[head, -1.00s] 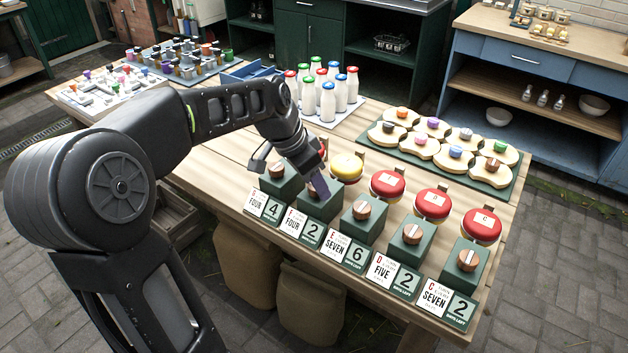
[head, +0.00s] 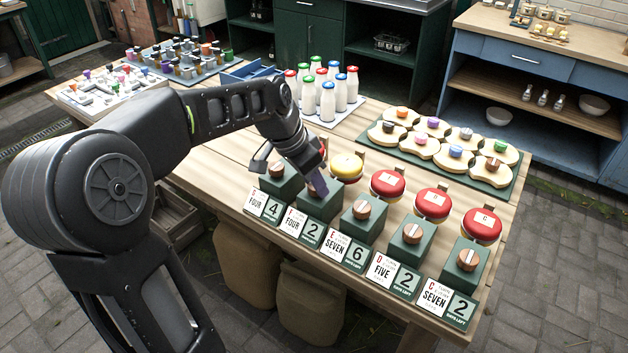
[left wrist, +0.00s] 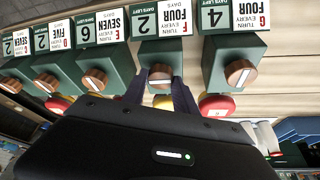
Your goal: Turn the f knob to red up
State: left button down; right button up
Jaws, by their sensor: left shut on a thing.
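The f knob (left wrist: 160,76) is a round wooden knob with a pale line, on a green post (head: 321,205) second from the left, behind the card reading FOUR and 2. In the left wrist view its pale line lies about level across the picture. My left gripper (left wrist: 159,92) has its two fingers on either side of this knob and is shut on it. In the head view the left gripper (head: 316,184) covers most of the knob. The disc behind this post (head: 347,166) shows yellow up. My right gripper is not in view.
Neighbouring posts with similar knobs stand close on both sides: the g knob (left wrist: 240,73) and the e knob (head: 361,209). Red discs (head: 388,184) stand behind the posts to the right. Milk bottles (head: 328,100) and a tray of knobbed pale pieces (head: 506,186) stand farther back.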

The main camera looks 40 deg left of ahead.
pick_arm(q)
jog(key=n+y+b, duration=0.1)
jog(key=n, duration=0.1)
jog(key=n+y+b, duration=0.1)
jog(key=n, duration=0.2)
jog(key=shift+d+f, duration=0.1)
jog(key=shift+d, duration=0.1)
jog(key=n+y+b, duration=0.1)
jog(key=n, duration=0.2)
jog(key=n+y+b, duration=0.1)
jog(key=n+b, duration=0.1)
jog(key=shift+w+d+n, duration=0.1)
jog(key=shift+n, duration=0.3)
jog(key=n+g+y+b, duration=0.1)
jog(key=n, duration=0.2)
jog(key=shift+d+n+b, duration=0.1)
jog(key=shift+n+b, duration=0.2)
jog(key=shift+w+n+g+y, duration=0.1)
jog(key=shift+n+g+y, duration=0.2)
jog(key=shift+n+g, duration=0.9)
jog(key=shift+n+t, duration=0.4)
jog(key=shift+n, duration=0.1)
jog(key=c, duration=1)
grip_release()
jog(key=shift+r, duration=0.2)
